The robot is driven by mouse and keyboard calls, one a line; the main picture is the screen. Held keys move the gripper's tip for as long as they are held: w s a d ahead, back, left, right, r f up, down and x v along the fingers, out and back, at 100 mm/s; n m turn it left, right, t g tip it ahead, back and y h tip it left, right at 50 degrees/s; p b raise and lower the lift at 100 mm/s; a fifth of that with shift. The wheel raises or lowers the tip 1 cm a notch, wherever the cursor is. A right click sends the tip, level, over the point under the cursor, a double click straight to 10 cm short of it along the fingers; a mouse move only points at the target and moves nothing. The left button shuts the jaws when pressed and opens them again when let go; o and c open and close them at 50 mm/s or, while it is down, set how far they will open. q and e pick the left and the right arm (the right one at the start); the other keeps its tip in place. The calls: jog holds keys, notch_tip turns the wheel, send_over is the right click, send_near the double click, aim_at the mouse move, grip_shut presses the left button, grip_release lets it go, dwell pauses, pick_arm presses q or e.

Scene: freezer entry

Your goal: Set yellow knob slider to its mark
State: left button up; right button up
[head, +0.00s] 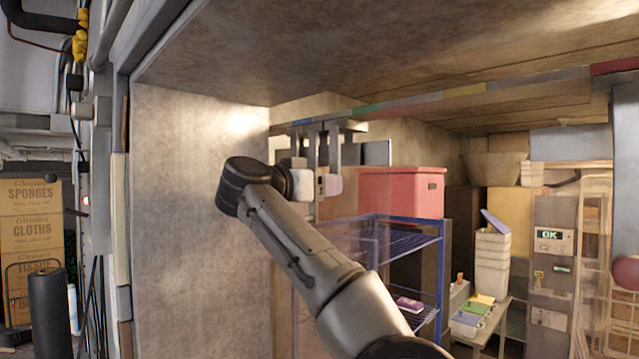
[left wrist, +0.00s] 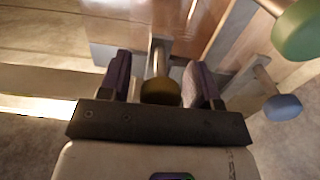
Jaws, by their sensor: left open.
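A dark yellow-brown knob (left wrist: 160,91) on a pale stem stands between the two dark fingers of my left gripper (left wrist: 160,82) in the left wrist view. The fingers are open, with a gap on each side of the knob. In the head view my left gripper (head: 325,186) is by grey bars (head: 335,150) hanging below a rail. The yellow knob cannot be made out there. A colour-banded strip runs along the rail, with a dull yellow band (head: 465,91) right of the green band (head: 366,109). My right gripper is not in view.
A green knob (left wrist: 298,32) and a blue-grey knob (left wrist: 283,107) are right of my gripper in the left wrist view. A pink bin (head: 402,192) sits on a blue rack (head: 440,270) beyond my arm. A wall panel (head: 190,200) stands to the left.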

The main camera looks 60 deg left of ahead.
pick_arm(q)
jog(key=shift+c, duration=0.5)
jog(key=c, duration=0.6)
grip_shut()
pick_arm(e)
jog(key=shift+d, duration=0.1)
pick_arm(q)
jog(key=shift+d, duration=0.1)
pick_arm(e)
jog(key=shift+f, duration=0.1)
